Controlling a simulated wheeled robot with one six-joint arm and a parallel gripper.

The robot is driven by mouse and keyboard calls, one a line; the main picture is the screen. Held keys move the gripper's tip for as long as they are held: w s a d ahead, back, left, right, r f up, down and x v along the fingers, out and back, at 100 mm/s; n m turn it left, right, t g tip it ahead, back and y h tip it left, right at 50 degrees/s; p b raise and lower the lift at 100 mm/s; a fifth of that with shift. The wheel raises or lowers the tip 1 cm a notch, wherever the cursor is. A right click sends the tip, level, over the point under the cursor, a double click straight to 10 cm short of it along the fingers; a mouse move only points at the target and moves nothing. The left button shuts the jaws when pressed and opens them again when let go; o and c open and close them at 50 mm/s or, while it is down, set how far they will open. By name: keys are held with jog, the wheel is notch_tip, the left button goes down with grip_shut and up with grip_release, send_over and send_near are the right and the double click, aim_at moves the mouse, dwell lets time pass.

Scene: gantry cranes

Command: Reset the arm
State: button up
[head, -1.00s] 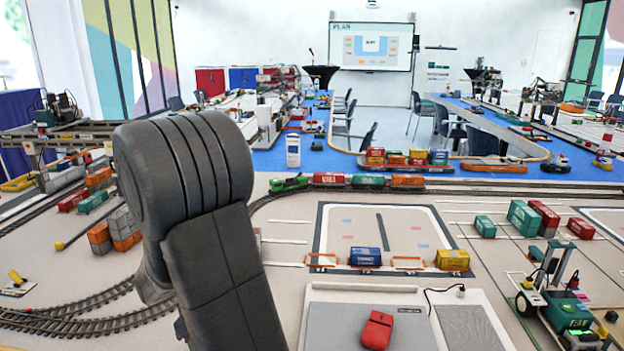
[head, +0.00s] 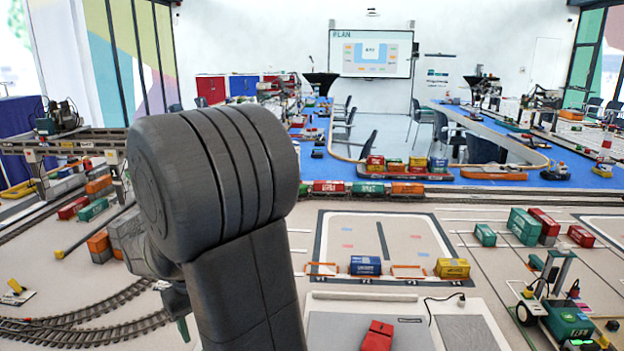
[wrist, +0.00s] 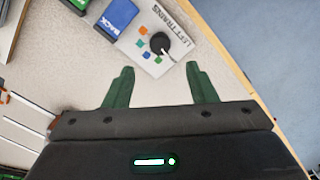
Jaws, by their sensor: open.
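My gripper (wrist: 160,88) shows in the wrist view with its two green fingers wide apart and nothing between them. It is open and empty above the pale table top. In the head view my dark arm rises large at left of centre and hides part of the table. The gripper's fingers cannot be made out clearly there.
The wrist view shows a blue box (wrist: 118,14) and a white card with a black round knob (wrist: 160,42) beyond the fingers. The head view shows a red block (head: 378,336), blue container (head: 365,266), yellow container (head: 452,268), toy train (head: 370,188) and green wheeled vehicle (head: 566,318).

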jog(key=shift+r, duration=2.2)
